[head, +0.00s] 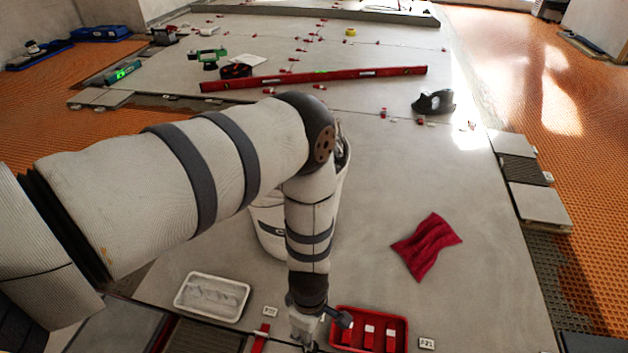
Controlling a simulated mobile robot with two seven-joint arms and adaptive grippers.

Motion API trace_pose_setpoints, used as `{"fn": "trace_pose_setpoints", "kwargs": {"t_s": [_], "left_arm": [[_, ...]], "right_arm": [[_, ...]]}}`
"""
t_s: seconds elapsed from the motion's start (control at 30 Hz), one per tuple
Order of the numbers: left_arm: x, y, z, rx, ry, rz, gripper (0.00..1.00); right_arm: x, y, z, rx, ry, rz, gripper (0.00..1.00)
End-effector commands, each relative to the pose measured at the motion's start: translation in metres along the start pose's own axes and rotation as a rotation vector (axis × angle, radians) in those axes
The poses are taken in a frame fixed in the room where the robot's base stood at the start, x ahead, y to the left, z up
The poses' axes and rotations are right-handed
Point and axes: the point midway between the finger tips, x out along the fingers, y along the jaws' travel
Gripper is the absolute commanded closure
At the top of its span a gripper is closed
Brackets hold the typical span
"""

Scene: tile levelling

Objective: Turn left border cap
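My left arm comes in from the left and bends down to the bottom edge of the head view. My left gripper (308,345) is there, cut off by the frame edge, and its fingers are too small and hidden to tell open or shut. A red cap-like piece (260,338) stands at the near tile border, a little left of the gripper and apart from it. I cannot tell whether it is the left border cap. Other small red pieces (383,113) dot the tile joints farther off. My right gripper is not in view.
A red tray (405,335) with several red pieces sits just right of the gripper. A white tray (212,278) lies left, a red cloth (427,246) right. Beyond my arm are a bucket (268,225), a long red level (315,78) and a dark object (433,102).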

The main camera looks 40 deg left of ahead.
Motion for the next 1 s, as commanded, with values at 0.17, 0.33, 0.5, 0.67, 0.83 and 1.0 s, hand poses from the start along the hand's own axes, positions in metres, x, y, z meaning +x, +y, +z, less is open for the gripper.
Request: {"fn": "trace_pose_setpoints", "kwargs": {"t_s": [0.17, 0.33, 0.5, 0.67, 0.83, 1.0], "left_arm": [[0.056, -0.003, -0.001, 0.002, 0.003, -0.009, 0.54], [0.091, -0.002, -0.001, 0.002, 0.002, -0.006, 0.54], [0.105, -0.002, -0.001, 0.002, 0.002, -0.003, 0.54], [0.106, -0.001, -0.001, 0.002, 0.001, -0.001, 0.54], [0.105, -0.001, -0.001, 0.003, 0.001, -0.002, 0.68], [0.105, -0.001, -0.001, 0.003, 0.001, -0.002, 1.0]], "right_arm": [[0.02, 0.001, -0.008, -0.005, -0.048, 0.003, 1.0], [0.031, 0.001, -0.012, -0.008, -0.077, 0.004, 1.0], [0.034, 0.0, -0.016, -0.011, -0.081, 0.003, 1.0], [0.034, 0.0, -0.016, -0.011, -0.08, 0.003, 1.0], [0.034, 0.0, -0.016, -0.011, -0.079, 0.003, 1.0], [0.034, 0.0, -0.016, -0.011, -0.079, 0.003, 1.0]]}}
